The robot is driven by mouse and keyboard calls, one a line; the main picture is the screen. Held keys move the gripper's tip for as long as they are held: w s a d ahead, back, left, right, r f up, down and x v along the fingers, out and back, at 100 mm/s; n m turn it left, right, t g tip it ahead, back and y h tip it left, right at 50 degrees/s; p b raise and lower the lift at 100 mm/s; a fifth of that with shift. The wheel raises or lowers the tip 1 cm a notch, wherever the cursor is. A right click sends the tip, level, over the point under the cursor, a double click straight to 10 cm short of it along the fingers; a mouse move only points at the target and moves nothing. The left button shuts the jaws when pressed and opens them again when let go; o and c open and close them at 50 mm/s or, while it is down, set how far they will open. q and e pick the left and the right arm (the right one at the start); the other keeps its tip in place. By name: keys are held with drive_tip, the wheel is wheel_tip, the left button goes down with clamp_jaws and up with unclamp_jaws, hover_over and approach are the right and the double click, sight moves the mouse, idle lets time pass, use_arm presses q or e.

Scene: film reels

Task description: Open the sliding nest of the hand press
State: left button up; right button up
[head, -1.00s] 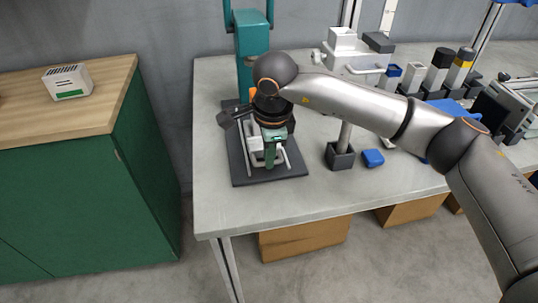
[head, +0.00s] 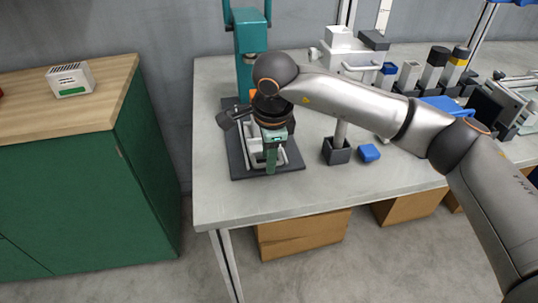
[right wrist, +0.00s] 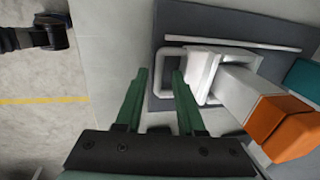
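The teal hand press (head: 250,42) stands at the back left of the bench on a dark grey base plate (head: 238,170). Its nest has a pale loop handle (right wrist: 158,72) at the front, largely covered by my arm in the head view. My right gripper (head: 270,165) points down over the front of the base plate. In the right wrist view its two green fingers (right wrist: 160,76) are spread apart, with the handle's outer bar showing between them. Whether they touch it cannot be told. My left gripper is out of view.
A grey post in a dark block (head: 337,152) and a small blue block (head: 369,153) stand right of the press. Several bottles and devices fill the bench's right side. The bench front (head: 225,205) is clear. A green cabinet (head: 75,205) stands at left.

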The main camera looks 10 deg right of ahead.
drive_tip(key=r, duration=0.4)
drive_tip(key=s+r, duration=0.1)
drive_tip(key=r, duration=0.3)
drive_tip(key=s+r, duration=0.1)
drive_tip(key=r, duration=0.3)
drive_tip(key=shift+s+r+p, duration=0.15)
drive_tip(key=shift+s+p, duration=0.1)
drive_tip(key=shift+p, duration=0.05)
